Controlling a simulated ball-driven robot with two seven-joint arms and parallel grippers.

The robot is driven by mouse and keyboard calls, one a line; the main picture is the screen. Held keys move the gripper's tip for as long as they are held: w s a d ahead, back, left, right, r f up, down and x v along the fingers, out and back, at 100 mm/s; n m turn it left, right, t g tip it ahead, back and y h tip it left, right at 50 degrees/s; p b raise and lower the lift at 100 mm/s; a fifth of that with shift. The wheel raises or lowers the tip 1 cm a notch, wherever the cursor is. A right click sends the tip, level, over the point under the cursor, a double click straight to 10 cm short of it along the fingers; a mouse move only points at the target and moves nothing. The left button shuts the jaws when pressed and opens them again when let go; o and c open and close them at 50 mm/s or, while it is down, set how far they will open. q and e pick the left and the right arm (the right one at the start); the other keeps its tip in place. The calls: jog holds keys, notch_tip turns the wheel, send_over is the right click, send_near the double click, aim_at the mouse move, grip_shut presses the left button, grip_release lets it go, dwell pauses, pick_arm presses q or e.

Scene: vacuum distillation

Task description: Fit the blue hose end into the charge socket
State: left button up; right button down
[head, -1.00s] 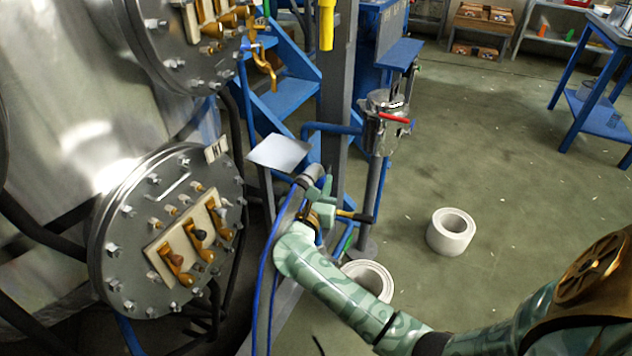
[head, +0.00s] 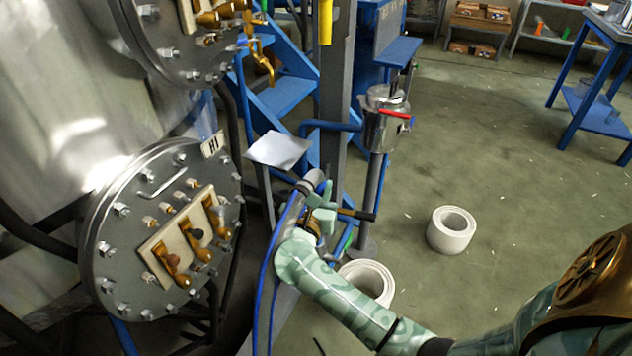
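My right gripper (head: 322,207) is at the end of the patterned green arm that comes in from the right, in the middle of the head view. It is beside the upper part of the blue hose (head: 269,270), which rises along a grey post. A grey cylindrical piece (head: 312,180) sits at the top of this hose, close to the fingers. A short brass and dark rod (head: 357,214) sticks out to the right of the gripper. The grip itself is hidden, and I cannot tell which piece is the hose end or the charge socket. My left gripper is out of view.
A large flanged cover (head: 165,228) with brass fittings stands at left. A pale plate (head: 278,150) is above the gripper. A metal pot (head: 383,125) with a red handle stands behind. Two white rings (head: 451,231) lie on the floor, which is open at right.

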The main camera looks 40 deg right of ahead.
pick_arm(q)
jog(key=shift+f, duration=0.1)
pick_arm(e)
jog(key=shift+f, duration=0.15)
jog(key=c, duration=0.9)
grip_release()
pick_arm(q)
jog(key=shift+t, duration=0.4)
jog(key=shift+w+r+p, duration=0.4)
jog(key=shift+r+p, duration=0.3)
jog(key=shift+p, duration=0.05)
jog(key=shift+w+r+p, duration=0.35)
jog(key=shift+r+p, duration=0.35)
jog(key=shift+p, duration=0.1)
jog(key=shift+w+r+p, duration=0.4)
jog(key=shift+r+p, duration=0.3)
jog(key=shift+p, duration=0.05)
pick_arm(e)
jog(key=shift+v, duration=8.2)
